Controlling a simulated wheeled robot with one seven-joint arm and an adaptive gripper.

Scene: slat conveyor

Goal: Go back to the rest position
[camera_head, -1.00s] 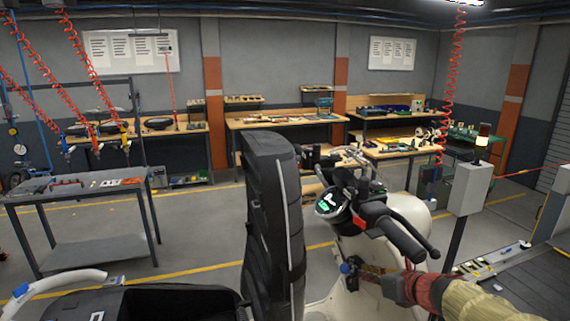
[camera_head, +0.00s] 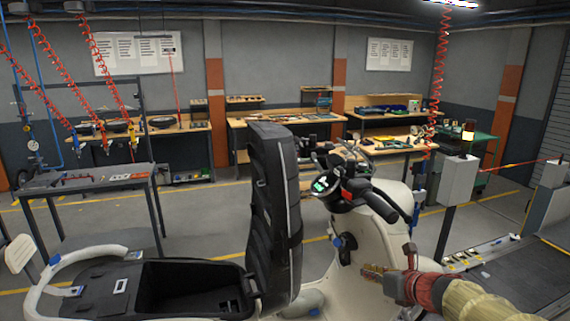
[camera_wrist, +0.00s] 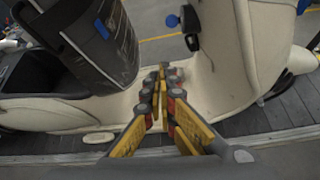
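My gripper (camera_head: 368,271) is at the lower right of the head view, at the end of my arm with its red and tan sleeve. In the wrist view my gripper (camera_wrist: 163,72) has its yellow-and-grey fingers drawn together at the tips, with nothing seen between them. A cream scooter (camera_head: 345,290) stands in front of me, with black handlebars and a lit green display. In the head view the gripper overlaps the scooter's front body. In the wrist view the fingers point at the scooter's footboard (camera_wrist: 120,108); whether they touch it cannot be told.
The scooter's black upright seat (camera_head: 272,210) and open storage bin (camera_head: 185,285) are left of my gripper. A grey control box (camera_head: 458,180) on a post stands right. The slat conveyor (camera_head: 530,275) runs at lower right. A grey table (camera_head: 75,187) and workbenches lie behind.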

